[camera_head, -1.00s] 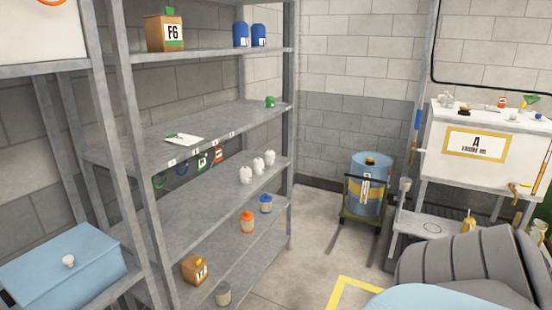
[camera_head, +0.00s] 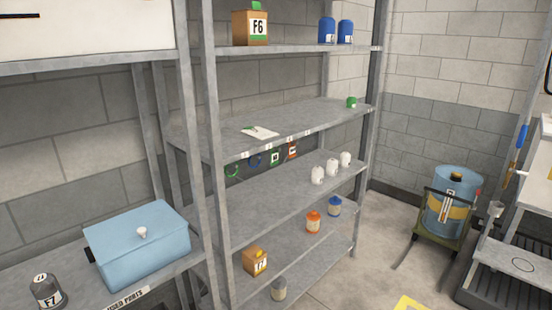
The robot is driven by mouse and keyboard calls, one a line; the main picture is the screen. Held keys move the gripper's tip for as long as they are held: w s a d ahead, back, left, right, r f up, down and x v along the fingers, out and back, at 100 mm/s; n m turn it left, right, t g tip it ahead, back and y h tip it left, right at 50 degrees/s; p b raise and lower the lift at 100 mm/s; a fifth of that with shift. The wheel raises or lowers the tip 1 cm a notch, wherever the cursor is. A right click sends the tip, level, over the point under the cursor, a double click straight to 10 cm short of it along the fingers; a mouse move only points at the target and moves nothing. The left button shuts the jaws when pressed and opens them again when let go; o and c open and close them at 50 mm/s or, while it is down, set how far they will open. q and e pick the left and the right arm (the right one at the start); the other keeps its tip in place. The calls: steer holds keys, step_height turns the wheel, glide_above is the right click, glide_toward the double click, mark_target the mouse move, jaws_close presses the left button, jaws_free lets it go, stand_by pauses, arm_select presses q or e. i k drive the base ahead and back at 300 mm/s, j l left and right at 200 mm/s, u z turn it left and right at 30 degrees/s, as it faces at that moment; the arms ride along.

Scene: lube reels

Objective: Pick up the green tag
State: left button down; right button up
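A green tag (camera_head: 275,158) with a pale centre hangs under the front edge of the middle shelf (camera_head: 310,112) of the grey rack. An orange-red tag (camera_head: 292,149) hangs just to its right. A blue ring-shaped item (camera_head: 256,163) and a green ring-shaped item (camera_head: 232,169) hang to its left, their lower parts easier to see than their tops. Neither of my grippers is in view.
White bottles (camera_head: 331,167), an orange container (camera_head: 313,222) and a box (camera_head: 255,261) stand on lower shelves. A light blue case (camera_head: 137,245) sits on the left shelf. A drum on a cart (camera_head: 452,205) stands right, with open floor before it.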

mark_target(274, 156)
steer(key=i+l+u, duration=0.15)
steer(key=u, duration=0.35)
steer(key=i+l+u, duration=0.2)
steer(key=u, duration=0.25)
steer(key=i+l+u, duration=0.15)
steer(key=l, duration=0.2)
steer(key=i+l+u, duration=0.1)
steer(key=l, duration=0.25)
steer(key=i+l+u, duration=0.15)
steer(key=l, duration=0.2)
steer(key=i+l, duration=0.1)
steer(key=l, duration=0.6)
steer(key=i+l+u, duration=0.1)
steer(key=l, duration=0.3)
steer(key=i, duration=0.05)
